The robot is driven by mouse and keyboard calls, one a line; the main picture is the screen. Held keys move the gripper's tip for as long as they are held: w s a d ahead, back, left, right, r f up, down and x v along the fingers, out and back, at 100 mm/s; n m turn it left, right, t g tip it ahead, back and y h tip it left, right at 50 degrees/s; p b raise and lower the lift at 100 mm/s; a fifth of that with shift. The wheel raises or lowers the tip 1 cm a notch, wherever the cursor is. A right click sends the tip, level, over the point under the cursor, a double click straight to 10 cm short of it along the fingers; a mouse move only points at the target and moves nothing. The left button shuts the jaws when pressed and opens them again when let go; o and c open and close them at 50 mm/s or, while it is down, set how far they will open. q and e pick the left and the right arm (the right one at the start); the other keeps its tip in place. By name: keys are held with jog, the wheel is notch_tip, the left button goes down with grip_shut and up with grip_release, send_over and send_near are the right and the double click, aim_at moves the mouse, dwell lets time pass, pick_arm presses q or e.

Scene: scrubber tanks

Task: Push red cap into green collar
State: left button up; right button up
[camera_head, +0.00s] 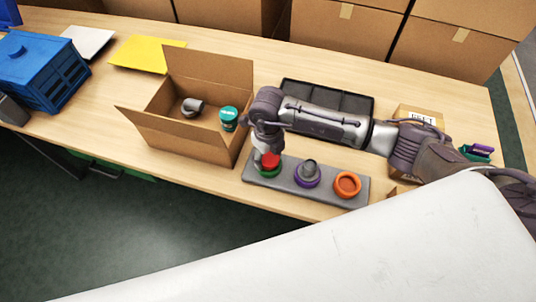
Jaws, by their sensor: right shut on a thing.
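The green collar (267,174) sits at the left end of a grey base plate (330,187) on the table. The red cap (271,160) is directly above the green collar, and my right gripper (266,156) is shut on it from above. The gripper partly covers the cap, so I cannot tell how deep the cap sits in the collar. A purple collar (307,179) with a grey piece in it is mid-plate, and an orange collar (347,184) is at the right end. My left gripper is not in view.
An open cardboard box (190,137) stands left of the plate, holding a teal-lidded jar (229,118) and a grey part (192,106). A dark tray (340,99) lies behind my right arm. A blue crate (40,70) and yellow sheet (146,54) are at the left.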

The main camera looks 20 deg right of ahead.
jog(key=shift+s+f+b, duration=0.1)
jog(key=shift+f+b, duration=0.3)
jog(key=shift+f, duration=0.1)
dwell(0.3)
jog(key=o, duration=1)
jog(key=shift+o, duration=1.1)
jog(key=shift+r, duration=0.15)
